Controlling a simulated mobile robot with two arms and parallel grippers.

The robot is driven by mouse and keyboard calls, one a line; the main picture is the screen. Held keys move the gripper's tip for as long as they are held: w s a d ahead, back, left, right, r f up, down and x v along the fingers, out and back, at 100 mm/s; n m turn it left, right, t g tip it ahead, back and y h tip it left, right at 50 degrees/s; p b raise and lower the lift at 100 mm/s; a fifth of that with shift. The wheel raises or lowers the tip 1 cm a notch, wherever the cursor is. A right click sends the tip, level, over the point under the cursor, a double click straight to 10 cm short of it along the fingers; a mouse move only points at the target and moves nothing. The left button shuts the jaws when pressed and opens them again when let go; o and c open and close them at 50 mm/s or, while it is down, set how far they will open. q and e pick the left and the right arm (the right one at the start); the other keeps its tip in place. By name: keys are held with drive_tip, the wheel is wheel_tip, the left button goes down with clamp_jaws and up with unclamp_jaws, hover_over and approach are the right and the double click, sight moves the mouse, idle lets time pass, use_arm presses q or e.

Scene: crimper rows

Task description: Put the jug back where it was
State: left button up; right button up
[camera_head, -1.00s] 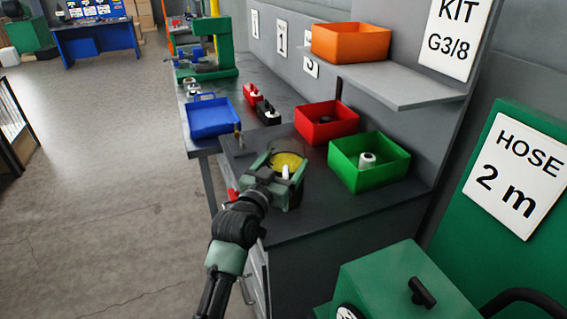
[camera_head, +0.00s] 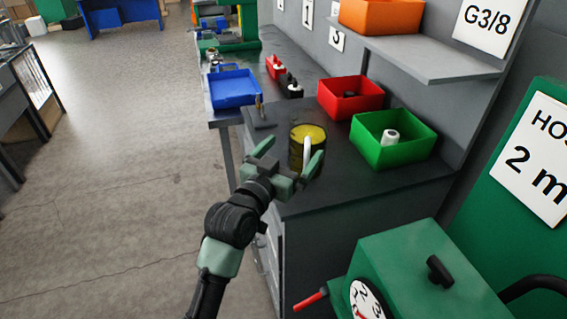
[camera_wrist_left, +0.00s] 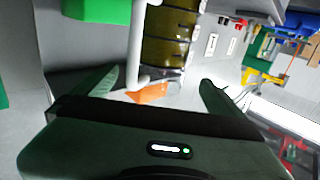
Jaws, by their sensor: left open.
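The jug (camera_head: 308,137) is a see-through olive-yellow vessel with a white handle on its near side. It stands upright on the dark top of the workbench (camera_head: 375,185), near its left edge. My left gripper (camera_head: 289,158) is open at the near side of the jug, its fingers spread apart. In the left wrist view the jug (camera_wrist_left: 169,42) and its handle (camera_wrist_left: 136,45) lie just beyond the gap between the open fingertips (camera_wrist_left: 160,80). Whether a finger touches it cannot be told. My right gripper is not in view.
A red bin (camera_head: 350,108) and a green bin (camera_head: 366,154) stand right of the jug. A blue tray (camera_head: 234,101) is behind left. A shelf (camera_head: 435,70) overhangs the bench. A green machine with a dial (camera_head: 415,265) is at front right. The floor at left is clear.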

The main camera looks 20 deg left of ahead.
use_arm(q)
drive_tip(key=shift+s+a, duration=0.2)
drive_tip(key=shift+s, duration=0.9)
drive_tip(key=shift+s+a, duration=0.2)
drive_tip(key=shift+s, duration=0.85)
drive_tip(key=s+f+g+y, duration=0.1)
drive_tip(key=s+f+g, duration=0.2)
drive_tip(key=s+f, duration=0.4)
drive_tip(key=s+f+g, duration=0.4)
drive_tip(key=f, duration=0.6)
drive_tip(key=s+a+f+g+y, duration=0.15)
drive_tip(key=s+f+g, duration=0.3)
drive_tip(key=s, duration=0.45)
drive_tip(key=s+a+f+g+y, duration=0.1)
drive_tip(key=s+a+f+g, duration=0.3)
drive_tip(key=s, duration=0.5)
wheel_tip(320, 180, down, 25)
drive_tip(key=s+d, duration=0.1)
drive_tip(key=s+a+f+g, duration=0.1)
drive_tip(key=s+a+f, duration=0.1)
drive_tip(key=s+f, duration=1.5)
drive_tip(key=shift+a+f, duration=0.3)
drive_tip(key=shift+f, duration=0.15)
